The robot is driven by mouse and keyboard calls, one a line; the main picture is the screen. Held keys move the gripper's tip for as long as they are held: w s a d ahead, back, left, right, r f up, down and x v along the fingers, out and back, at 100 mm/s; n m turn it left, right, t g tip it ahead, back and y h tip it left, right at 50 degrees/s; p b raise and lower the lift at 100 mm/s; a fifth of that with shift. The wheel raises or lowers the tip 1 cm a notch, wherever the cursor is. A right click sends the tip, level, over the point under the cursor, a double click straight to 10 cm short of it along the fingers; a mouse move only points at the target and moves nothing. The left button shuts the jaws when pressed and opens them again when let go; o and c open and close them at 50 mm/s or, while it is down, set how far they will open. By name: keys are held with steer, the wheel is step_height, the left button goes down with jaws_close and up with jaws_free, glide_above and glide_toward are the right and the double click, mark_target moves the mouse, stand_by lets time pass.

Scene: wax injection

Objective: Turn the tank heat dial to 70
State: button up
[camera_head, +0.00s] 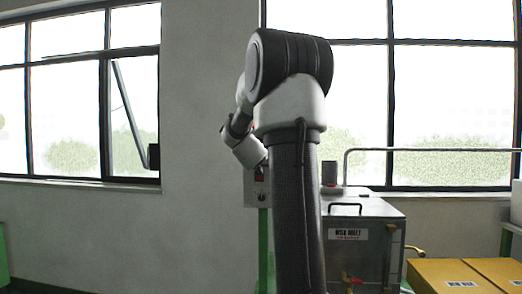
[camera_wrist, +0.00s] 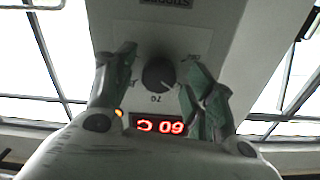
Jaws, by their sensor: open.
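The tank heat dial (camera_wrist: 158,73), a round black knob on a grey panel, is in the middle of the wrist view, which looks upside down. A "70" mark (camera_wrist: 155,99) is beside the dial. A red display (camera_wrist: 160,124) on the same panel seems to read 60 C. My gripper (camera_wrist: 161,60) is open, with one finger on each side of the dial; whether either touches it I cannot tell. In the head view the control box (camera_head: 251,190) shows partly behind my arm; the dial and gripper are hidden there.
A metal tank (camera_head: 370,212) marked WAX MELT stands right of my arm, with a valve at its front. Yellow boxes (camera_head: 450,275) are at the lower right. A green post (camera_head: 264,240) is below the control box.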

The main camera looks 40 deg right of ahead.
steer(key=shift+d, duration=0.1)
steer(key=c, duration=1)
steer(key=shift+m, duration=0.3)
steer(key=m, duration=1)
steer(key=shift+m, duration=0.4)
steer(key=o, duration=1)
